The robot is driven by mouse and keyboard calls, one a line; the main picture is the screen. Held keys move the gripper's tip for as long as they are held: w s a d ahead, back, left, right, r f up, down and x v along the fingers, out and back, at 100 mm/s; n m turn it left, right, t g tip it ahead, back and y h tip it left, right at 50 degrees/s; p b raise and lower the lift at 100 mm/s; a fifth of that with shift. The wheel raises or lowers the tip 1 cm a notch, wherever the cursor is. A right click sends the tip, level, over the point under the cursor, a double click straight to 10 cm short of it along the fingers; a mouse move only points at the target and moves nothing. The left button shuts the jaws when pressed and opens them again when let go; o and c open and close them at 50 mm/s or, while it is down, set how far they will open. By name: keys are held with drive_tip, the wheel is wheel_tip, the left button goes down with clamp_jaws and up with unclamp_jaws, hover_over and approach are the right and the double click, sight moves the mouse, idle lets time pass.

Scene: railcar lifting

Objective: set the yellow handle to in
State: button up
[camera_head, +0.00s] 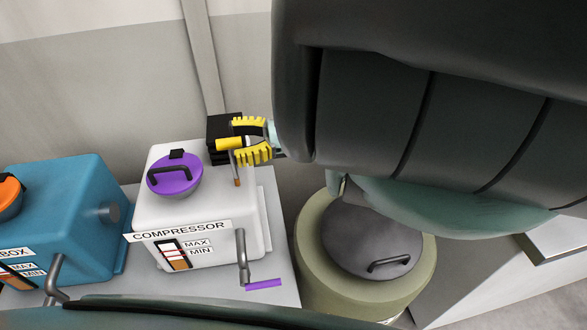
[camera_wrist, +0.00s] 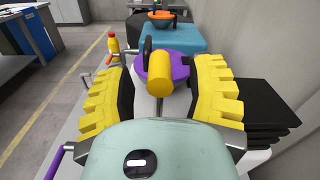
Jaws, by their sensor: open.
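The yellow handle (camera_head: 229,143) is a short yellow cylinder at the back right of the white compressor box (camera_head: 205,200). In the wrist view the handle (camera_wrist: 161,64) stands in the middle, on a thin grey rod. My gripper (camera_head: 239,139) has yellow ribbed fingers, spread apart. One finger is on each side of the handle, with gaps visible in the wrist view (camera_wrist: 160,75). The gripper is open and holds nothing. The rod's lower end is hidden by my gripper's body in the wrist view.
Black stacked blocks (camera_head: 222,130) stand by the wall, close behind the handle. A purple lid (camera_head: 175,175) tops the compressor. A purple-handled crank (camera_head: 264,284) sticks out in front. A blue box (camera_head: 65,210) stands left and a round olive drum (camera_head: 310,250) right.

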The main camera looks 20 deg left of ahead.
sight(222, 140)
drive_tip(key=shift+p+x, duration=0.35)
drive_tip(key=shift+x, duration=1.2)
drive_tip(key=shift+o, duration=0.4)
drive_tip(key=shift+d, duration=0.1)
clamp_jaws()
